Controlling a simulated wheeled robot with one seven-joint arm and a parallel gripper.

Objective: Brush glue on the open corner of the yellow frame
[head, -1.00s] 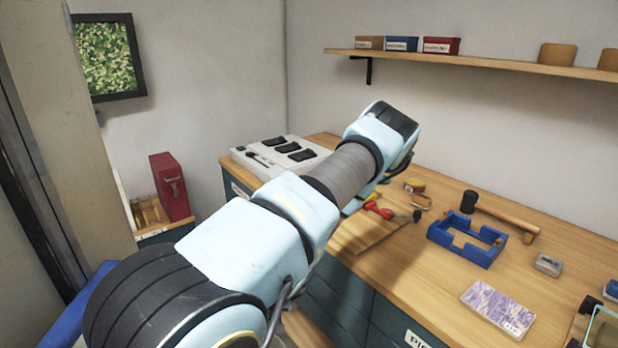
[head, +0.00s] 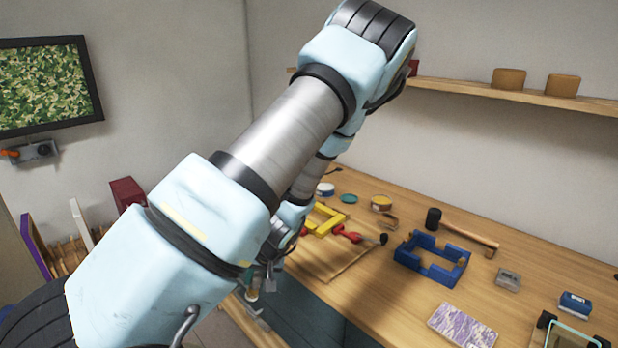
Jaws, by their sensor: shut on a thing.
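The yellow frame (head: 327,219) lies on a light wooden board at the left end of the bench, partly hidden behind my arm. I cannot make out its open corner. A red clamp (head: 346,233) with a dark knob lies against its right side. My gripper (head: 256,285) is low in front of the bench's front edge, left of and below the frame. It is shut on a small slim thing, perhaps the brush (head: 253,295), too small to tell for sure. A yellow-rimmed open tin (head: 381,202), perhaps the glue, stands behind the frame, near a teal lid (head: 348,198).
A blue frame (head: 432,259), a black-headed mallet (head: 463,231), a purple patterned box (head: 463,325) and a small grey box (head: 508,279) lie to the right. A white-and-blue tin (head: 326,189) stands behind the frame. The wooden shelf (head: 520,98) runs above the bench.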

